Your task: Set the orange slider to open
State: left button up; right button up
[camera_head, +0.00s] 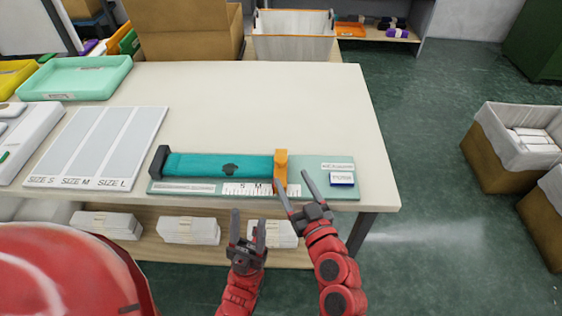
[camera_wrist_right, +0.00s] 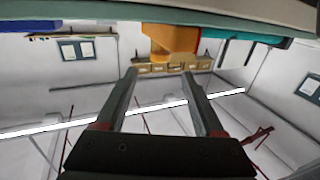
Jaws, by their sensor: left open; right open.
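The orange slider (camera_head: 281,162) stands across the right end of a teal knitted band (camera_head: 220,166) on a green board (camera_head: 310,190). A printed scale (camera_head: 247,189) with S and M runs along the board's front, the slider just right of M. My right gripper (camera_head: 293,180) is open at the board's front edge; its left finger is close to the slider's near end, contact unclear. In the right wrist view the slider (camera_wrist_right: 172,40) shows beyond the open, empty fingers (camera_wrist_right: 160,76). My left gripper (camera_head: 248,218) is open and empty, lower left, in front of the table edge.
A dark end block (camera_head: 159,162) holds the band's left end. A blue block (camera_head: 342,179) and white label (camera_head: 337,166) sit on the board's right. A size chart (camera_head: 98,147) and mint tray (camera_head: 75,78) lie left. The table (camera_head: 260,105) behind the board is clear.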

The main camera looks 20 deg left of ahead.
aim_at(283, 162)
jog(key=p+x, duration=0.1)
jog(key=x, duration=0.7)
jog(key=shift+w+a, duration=0.1)
jog(key=shift+w, duration=0.25)
grip_shut()
dwell(0.6)
dwell(0.4)
